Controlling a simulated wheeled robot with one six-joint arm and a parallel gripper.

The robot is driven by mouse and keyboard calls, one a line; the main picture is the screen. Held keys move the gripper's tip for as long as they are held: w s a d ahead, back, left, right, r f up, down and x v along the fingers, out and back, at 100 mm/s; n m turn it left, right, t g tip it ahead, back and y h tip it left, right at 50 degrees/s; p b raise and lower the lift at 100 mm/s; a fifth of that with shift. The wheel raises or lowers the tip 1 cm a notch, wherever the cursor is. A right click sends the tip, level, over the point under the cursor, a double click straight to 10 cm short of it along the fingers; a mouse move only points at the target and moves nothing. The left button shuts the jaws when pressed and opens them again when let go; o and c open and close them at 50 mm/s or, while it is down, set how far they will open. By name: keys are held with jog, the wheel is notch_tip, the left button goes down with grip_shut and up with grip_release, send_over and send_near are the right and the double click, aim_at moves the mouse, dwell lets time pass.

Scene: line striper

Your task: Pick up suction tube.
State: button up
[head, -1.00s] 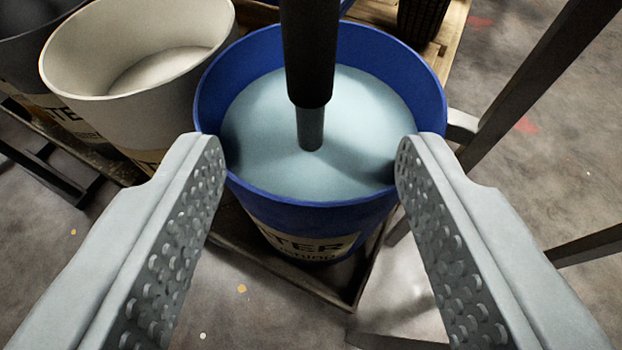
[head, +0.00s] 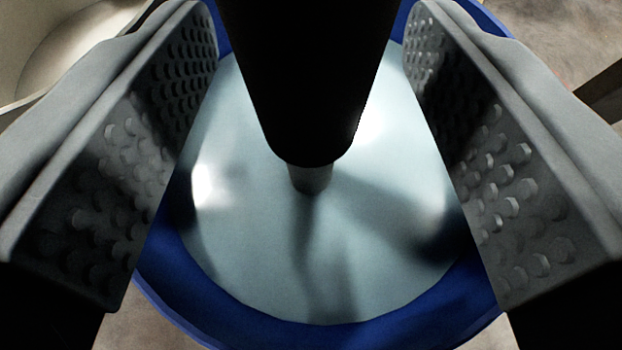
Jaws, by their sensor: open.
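The suction tube (head: 308,80) is a thick black tube with a narrower grey tip. It comes down from the top of the head view, and its tip meets the pale blue liquid in the blue bucket (head: 200,312). My gripper (head: 308,20) is open, with one grey studded finger on each side of the tube. Clear gaps show between the tube and both fingers along the part in view. The upper part of the tube is out of the picture.
Part of a white bucket (head: 85,45) shows at the upper left, beside the blue one. A dark bar (head: 602,95) shows at the right edge. Grey floor shows at the upper right. The blue bucket's rim lies close around and below my fingers.

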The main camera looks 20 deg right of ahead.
jog(key=shift+w, duration=0.1)
grip_shut()
jog(key=shift+r, duration=0.1)
dwell(0.3)
